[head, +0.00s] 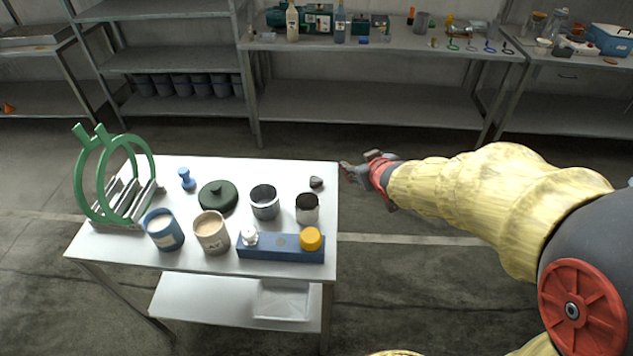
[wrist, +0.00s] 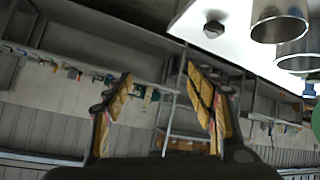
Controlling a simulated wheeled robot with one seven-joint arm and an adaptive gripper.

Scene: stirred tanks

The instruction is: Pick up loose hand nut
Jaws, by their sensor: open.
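A small dark knob (head: 316,182), which looks like the loose hand nut, lies on the white table near its right edge. The same dark nut shows in the wrist view (wrist: 214,29) near the top, on the white tabletop, apart from other things. My gripper (head: 359,162) is just off the table's right edge, to the right of the nut. In the wrist view my gripper (wrist: 160,75) has its two yellow-padded fingers wide apart, with nothing between them. The nut lies beyond the fingertips, up and to the right.
The white table (head: 180,258) also holds a metal cup (head: 307,208), a grey cup (head: 264,202), a dark green lid (head: 217,196), a blue block (head: 280,252) with white and yellow knobs, two jars and a green ring rack (head: 90,185). Shelving stands behind. Floor right of the table is clear.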

